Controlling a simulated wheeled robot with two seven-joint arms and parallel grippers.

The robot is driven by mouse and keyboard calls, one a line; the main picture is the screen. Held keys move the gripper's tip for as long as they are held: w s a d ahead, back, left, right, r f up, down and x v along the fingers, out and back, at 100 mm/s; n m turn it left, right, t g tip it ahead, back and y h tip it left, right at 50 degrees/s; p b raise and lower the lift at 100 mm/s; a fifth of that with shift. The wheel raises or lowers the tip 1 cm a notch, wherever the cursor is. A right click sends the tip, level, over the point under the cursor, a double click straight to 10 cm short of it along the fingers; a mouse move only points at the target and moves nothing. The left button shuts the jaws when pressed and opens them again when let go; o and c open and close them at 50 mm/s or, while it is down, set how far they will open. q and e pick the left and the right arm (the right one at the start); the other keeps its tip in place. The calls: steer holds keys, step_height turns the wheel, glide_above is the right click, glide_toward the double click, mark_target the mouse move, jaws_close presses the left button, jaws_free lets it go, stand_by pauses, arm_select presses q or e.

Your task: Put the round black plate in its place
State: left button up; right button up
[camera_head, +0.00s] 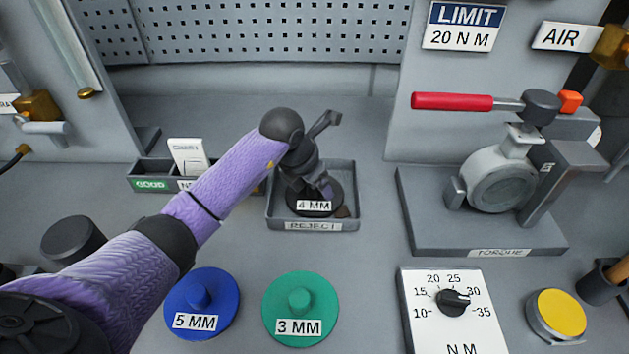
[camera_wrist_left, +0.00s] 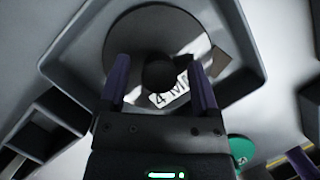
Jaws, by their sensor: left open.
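The round black plate (camera_head: 337,197), labelled 4 MM, lies in the grey tray marked REJECT (camera_head: 285,226). In the left wrist view the plate (camera_wrist_left: 128,40) shows as a dark disc with a round knob (camera_wrist_left: 158,73) in its middle. My left gripper (camera_head: 324,186) reaches down over the plate and hides part of it. In the left wrist view its two open fingers (camera_wrist_left: 158,70) stand on either side of the knob, with gaps visible. My right gripper is not in view.
A blue 5 MM plate (camera_head: 192,313) and a green 3 MM plate (camera_head: 316,293) lie in front of the tray. A divided box marked GOOD (camera_head: 150,185) stands left. The torque fixture (camera_head: 420,235) and dial panel (camera_head: 425,312) are right. A small brownish piece (camera_wrist_left: 222,62) lies beside the black plate.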

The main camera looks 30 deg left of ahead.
arm_select(q)
steer(key=p+v, duration=0.3)
steer(key=v, duration=0.9)
